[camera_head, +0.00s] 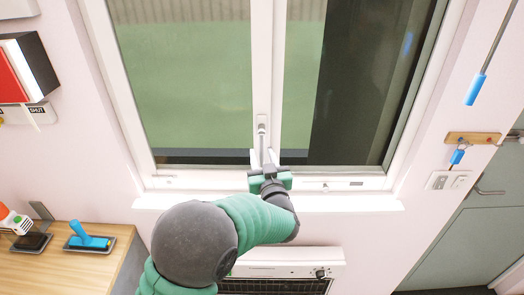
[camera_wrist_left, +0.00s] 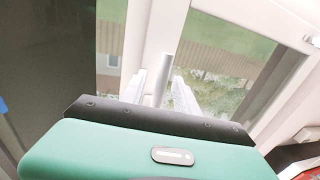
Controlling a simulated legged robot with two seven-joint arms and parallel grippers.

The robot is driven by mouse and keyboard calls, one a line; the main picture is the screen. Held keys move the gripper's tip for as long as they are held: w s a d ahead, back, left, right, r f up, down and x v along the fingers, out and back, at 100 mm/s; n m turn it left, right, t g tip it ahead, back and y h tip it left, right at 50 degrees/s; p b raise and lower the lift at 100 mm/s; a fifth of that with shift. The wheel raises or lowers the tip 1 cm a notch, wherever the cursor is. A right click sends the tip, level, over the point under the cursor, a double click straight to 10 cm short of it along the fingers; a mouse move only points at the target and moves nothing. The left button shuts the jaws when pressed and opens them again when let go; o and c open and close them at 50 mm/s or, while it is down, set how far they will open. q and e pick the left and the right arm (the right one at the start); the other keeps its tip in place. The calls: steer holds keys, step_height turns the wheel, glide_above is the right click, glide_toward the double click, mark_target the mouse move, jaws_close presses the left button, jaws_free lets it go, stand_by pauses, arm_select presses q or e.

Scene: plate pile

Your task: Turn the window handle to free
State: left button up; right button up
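The window handle (camera_head: 262,130) is a light grey lever on the white middle frame of the window, and it points down. My left gripper (camera_head: 264,156) comes up from below with its two pale fingers apart, one on each side of the lever's lower end. In the left wrist view the handle (camera_wrist_left: 163,75) stands between the spread fingers of the left gripper (camera_wrist_left: 160,90), with gaps showing. Whether a finger touches the lever cannot be told. My right gripper is in neither view.
The window sill (camera_head: 350,202) runs below the window, with a white heater (camera_head: 290,268) under it. A wooden counter (camera_head: 60,265) with a blue-handled tool (camera_head: 88,238) stands at left. A key rack (camera_head: 472,138) hangs at right beside a grey door (camera_head: 465,240).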

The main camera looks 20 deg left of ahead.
arm_select(q)
steer(key=shift+w+a, duration=0.2)
steer(key=shift+w, duration=0.15)
steer(key=shift+c, duration=0.3)
jaws_close()
stand_by(1.0)
